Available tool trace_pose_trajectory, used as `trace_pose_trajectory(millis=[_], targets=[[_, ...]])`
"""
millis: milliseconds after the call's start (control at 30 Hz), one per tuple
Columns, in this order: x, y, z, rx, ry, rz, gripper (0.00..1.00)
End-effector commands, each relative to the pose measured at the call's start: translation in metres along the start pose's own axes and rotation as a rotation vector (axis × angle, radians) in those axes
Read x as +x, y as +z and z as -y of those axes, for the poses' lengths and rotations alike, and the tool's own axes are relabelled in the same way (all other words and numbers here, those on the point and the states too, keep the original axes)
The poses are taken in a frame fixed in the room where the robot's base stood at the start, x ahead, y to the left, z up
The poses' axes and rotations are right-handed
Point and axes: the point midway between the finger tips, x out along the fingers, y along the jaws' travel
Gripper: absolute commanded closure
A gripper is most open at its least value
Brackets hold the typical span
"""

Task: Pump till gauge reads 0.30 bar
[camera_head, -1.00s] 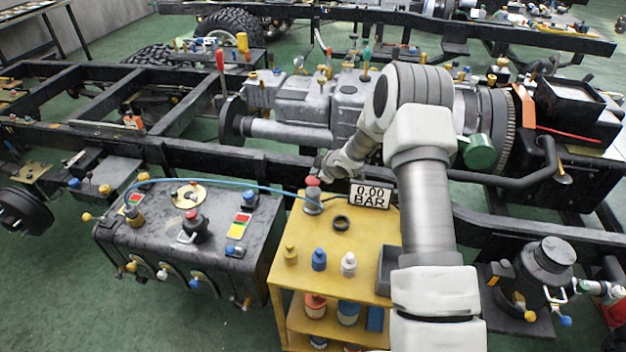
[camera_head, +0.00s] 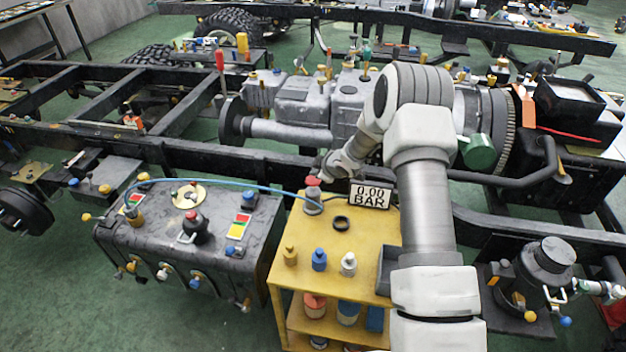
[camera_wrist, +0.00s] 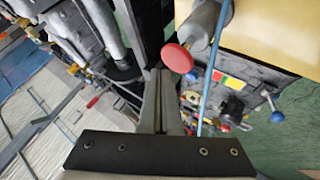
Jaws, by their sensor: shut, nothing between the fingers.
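The gauge display (camera_head: 369,196) reads 0.00 BAR and stands at the back of the yellow cart. The pump (camera_head: 313,200) is a grey cylinder with a red knob (camera_head: 312,181) on top, at the cart's back left corner. My gripper (camera_head: 322,172) is shut and empty, close beside the red knob; I cannot tell from the head view if it touches. In the wrist view, my gripper's fingers (camera_wrist: 161,78) are together, and the red knob (camera_wrist: 178,58) is just to their right, seemingly apart. A blue hose (camera_head: 225,185) runs from the pump to the black tank.
The black tank (camera_head: 160,240) with knobs and valves stands left. A dark chassis rail (camera_head: 270,165) and grey engine parts lie behind the pump.

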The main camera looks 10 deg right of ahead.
Motion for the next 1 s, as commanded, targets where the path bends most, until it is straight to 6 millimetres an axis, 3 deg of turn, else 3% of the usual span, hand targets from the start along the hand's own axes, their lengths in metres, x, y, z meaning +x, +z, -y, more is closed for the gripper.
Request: trace_pose_trajectory(millis=[1000], targets=[[0.0069, 0.005, 0.0051, 0.0, 0.0, 0.0, 1.0]])
